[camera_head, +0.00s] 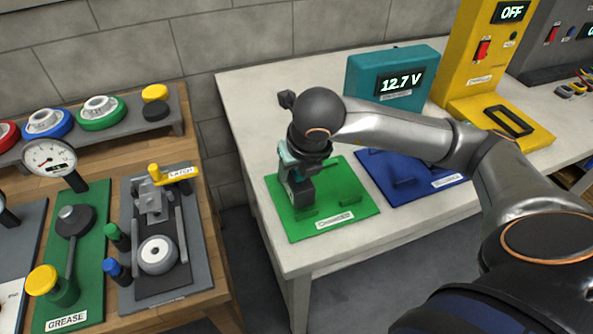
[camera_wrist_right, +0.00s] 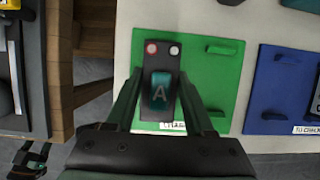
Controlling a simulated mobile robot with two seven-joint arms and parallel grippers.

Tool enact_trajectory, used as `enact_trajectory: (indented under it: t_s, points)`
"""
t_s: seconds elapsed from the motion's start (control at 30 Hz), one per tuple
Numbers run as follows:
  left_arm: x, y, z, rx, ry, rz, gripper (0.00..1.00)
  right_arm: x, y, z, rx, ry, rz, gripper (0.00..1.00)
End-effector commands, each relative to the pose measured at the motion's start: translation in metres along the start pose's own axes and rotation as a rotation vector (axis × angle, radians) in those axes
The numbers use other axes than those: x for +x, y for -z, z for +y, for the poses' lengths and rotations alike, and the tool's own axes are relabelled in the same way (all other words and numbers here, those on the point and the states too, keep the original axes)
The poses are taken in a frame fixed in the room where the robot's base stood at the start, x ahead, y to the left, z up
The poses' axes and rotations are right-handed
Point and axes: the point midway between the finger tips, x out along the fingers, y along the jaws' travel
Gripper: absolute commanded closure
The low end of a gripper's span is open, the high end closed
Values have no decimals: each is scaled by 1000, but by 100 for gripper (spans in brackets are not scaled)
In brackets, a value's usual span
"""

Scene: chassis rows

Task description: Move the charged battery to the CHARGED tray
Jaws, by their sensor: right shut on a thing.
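My right gripper (camera_head: 296,172) is shut on a dark battery (camera_head: 301,192) above or on the green CHARGED tray (camera_head: 346,221). In the right wrist view the battery (camera_wrist_right: 157,98) stands between the two fingers (camera_wrist_right: 158,112). It shows a teal patch with a letter A, and one red and one white terminal. The green tray (camera_wrist_right: 222,82) lies around and under it. I cannot tell whether the battery touches the tray. A small dark and teal part at the lower left of the wrist view looks like my left gripper (camera_wrist_right: 30,157); its jaws are unclear.
A blue tray (camera_head: 433,185) lies right of the green one. Behind stand a teal meter (camera_head: 372,72) reading 12.7 V and a yellow unit (camera_head: 470,50) showing OFF. A wooden bench (camera_head: 205,305) with fixtures stands left, across a gap.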

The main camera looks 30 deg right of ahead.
Motion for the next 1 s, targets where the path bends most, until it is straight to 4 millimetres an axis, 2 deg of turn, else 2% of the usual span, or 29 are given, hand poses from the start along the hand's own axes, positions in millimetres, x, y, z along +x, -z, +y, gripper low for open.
enact_trajectory:
  t_s: [1.0]
  points:
    - [5, -6, -1, 0, 2, -2, 36, -1, -1, 0, 0, -2, -4, 100]
